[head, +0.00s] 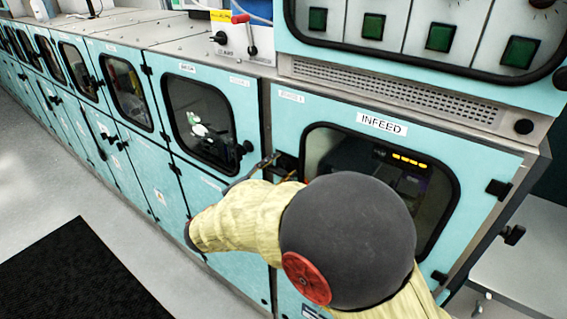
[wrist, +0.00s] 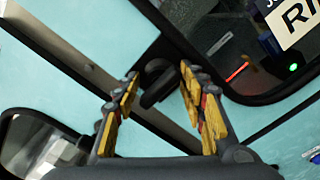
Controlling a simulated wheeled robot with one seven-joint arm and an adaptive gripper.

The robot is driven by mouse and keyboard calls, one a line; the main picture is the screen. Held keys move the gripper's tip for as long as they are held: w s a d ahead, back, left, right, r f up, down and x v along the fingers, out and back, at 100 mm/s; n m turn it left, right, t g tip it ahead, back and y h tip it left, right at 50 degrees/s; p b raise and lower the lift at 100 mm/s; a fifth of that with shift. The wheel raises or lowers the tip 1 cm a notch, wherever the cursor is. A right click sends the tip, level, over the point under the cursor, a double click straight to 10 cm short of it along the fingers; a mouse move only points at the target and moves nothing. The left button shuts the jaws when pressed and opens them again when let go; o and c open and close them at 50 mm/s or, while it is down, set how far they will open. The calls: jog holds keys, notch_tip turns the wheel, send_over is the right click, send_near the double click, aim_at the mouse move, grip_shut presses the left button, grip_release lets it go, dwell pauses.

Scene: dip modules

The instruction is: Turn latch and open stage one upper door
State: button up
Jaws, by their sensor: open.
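The pale blue INFEED door (head: 471,150), with a dark window, is at the right of the head view and looks shut. A small label on its panel is too blurred to read surely. A black latch (wrist: 158,88) sits on the strip beside a window in the wrist view. My gripper (wrist: 160,77) is open, its yellow-padded fingers on either side of the latch. I cannot tell whether they touch it. In the head view, my arm covers much of the door's lower left, and only parts of my gripper (head: 275,168) show near its left edge.
A neighbouring blue door (head: 212,165) with a black knob (head: 246,148) is left of my gripper, and more doors run to the far left. Black hinges (head: 498,189) line the INFEED door's right side. Open floor (head: 150,195) with a black mat (head: 85,275) lies in front.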

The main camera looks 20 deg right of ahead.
jog(key=shift+d, duration=0.1)
jog(key=shift+c, duration=1.3)
jog(key=shift+s+r, duration=0.1)
jog(key=c, duration=0.7)
grip_shut()
